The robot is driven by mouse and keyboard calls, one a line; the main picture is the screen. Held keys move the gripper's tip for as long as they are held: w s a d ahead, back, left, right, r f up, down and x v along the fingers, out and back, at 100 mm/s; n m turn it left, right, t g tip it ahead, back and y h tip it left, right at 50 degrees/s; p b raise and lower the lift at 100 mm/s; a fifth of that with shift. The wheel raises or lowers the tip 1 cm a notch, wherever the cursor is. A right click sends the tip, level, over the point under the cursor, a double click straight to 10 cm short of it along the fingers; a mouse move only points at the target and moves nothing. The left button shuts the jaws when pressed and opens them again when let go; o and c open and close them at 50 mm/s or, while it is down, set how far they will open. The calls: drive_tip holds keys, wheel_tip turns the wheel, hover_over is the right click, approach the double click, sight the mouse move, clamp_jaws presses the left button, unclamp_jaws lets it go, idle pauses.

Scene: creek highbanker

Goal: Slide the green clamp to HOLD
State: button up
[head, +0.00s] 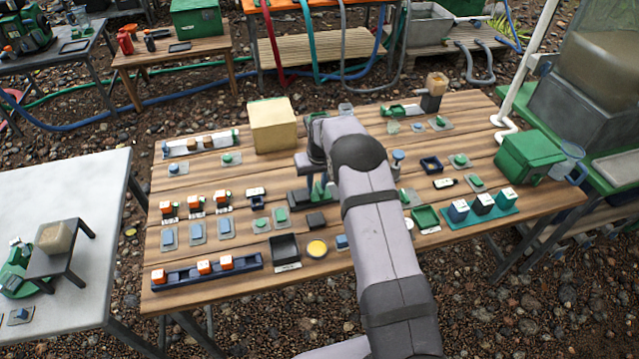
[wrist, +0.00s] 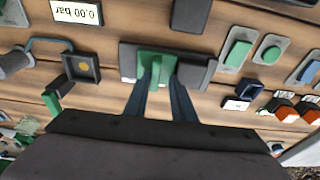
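The green clamp (wrist: 157,66) sits on a dark slide rail (wrist: 208,73) with grey ends, near the top middle of the wrist view. Its upright green fin stands between the two dark fingers of my gripper (wrist: 160,88). The fingertips are close on either side of the fin; I cannot tell whether they press on it. In the head view my gripper (head: 320,188) is low over the middle of the wooden table, and my arm hides part of the rail (head: 298,197). I cannot read a HOLD mark in either view.
In the head view a yellow box (head: 272,125) stands behind and a black tray (head: 285,249) in front.

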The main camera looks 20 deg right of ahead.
drive_tip(key=shift+a+r, duration=0.1)
idle(0.4)
drive_tip(key=shift+r+p, duration=1.6)
drive_tip(key=shift+r, duration=0.85)
drive_tip(key=shift+r+p, duration=0.55)
drive_tip(key=shift+r, duration=0.4)
drive_tip(key=s+a+r+g, duration=0.1)
drive_tip(key=s+r, duration=0.4)
drive_tip(key=s, duration=0.3)
drive_tip(key=s+a+r, duration=0.1)
drive_tip(key=s+r, duration=0.3)
drive_tip(key=s, duration=0.4)
drive_tip(key=s+a+r+g, duration=0.1)
drive_tip(key=s+a, duration=0.1)
drive_tip(key=s, duration=2)
wheel_tip(320, 180, down, 50)
drive_tip(key=b, duration=5)
drive_tip(key=shift+w+d, duration=0.2)
drive_tip(key=shift+w, duration=0.05)
